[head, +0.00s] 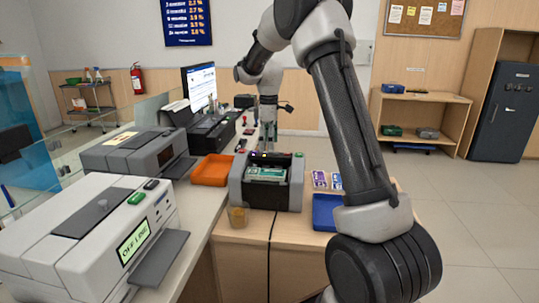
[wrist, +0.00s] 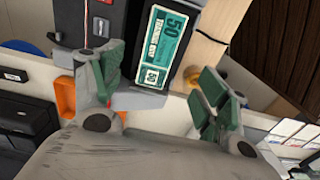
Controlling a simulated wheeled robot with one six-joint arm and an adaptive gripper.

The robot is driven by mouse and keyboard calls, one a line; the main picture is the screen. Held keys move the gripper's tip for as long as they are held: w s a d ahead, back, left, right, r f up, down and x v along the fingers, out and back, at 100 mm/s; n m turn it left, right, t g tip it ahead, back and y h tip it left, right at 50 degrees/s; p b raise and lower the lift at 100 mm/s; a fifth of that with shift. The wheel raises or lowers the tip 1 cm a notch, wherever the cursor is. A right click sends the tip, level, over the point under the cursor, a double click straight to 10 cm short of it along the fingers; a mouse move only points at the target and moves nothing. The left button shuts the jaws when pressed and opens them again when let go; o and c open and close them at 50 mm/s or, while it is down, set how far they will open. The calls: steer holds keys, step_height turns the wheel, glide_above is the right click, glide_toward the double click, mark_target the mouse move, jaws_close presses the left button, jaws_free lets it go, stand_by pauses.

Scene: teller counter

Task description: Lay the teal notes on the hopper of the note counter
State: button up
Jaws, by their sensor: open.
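The teal notes (head: 267,173), a banded bundle marked 50, lie on the note counter (head: 236,190), a grey and black machine on the wooden counter. In the wrist view the teal notes (wrist: 168,45) rest flat on the dark top of the note counter (wrist: 115,30). My gripper (head: 267,140) is just behind and above the note counter, pointing down. In the wrist view my gripper (wrist: 155,75) is open, with its green-padded fingers spread apart and nothing between them. The notes lie beyond the fingertips, apart from them as far as I can tell.
An orange tray (head: 211,170) is left of the note counter and a blue tray (head: 326,213) right of it. Purple note bundles (head: 320,180) lie behind the blue tray. A large grey machine (head: 85,235) stands at the front left. A black cable (head: 270,250) hangs down the front.

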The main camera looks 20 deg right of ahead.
steer(key=s+a+r+m+t, duration=0.1)
steer(key=s+r+m, duration=0.2)
steer(key=s+r, duration=0.55)
steer(key=s+a+r+m+t, duration=0.15)
steer(key=s+r, duration=0.35)
steer(key=s, duration=0.6)
steer(key=s+f+m+t, duration=0.1)
steer(key=s+m, duration=0.2)
steer(key=s, duration=0.6)
steer(key=s+f+m+t, duration=0.1)
steer(key=s+f+m, duration=0.1)
steer(key=s, duration=0.7)
steer(key=shift+s+d+f+m, duration=0.15)
steer(key=shift+s+f+m, duration=0.2)
steer(key=shift+m, duration=0.5)
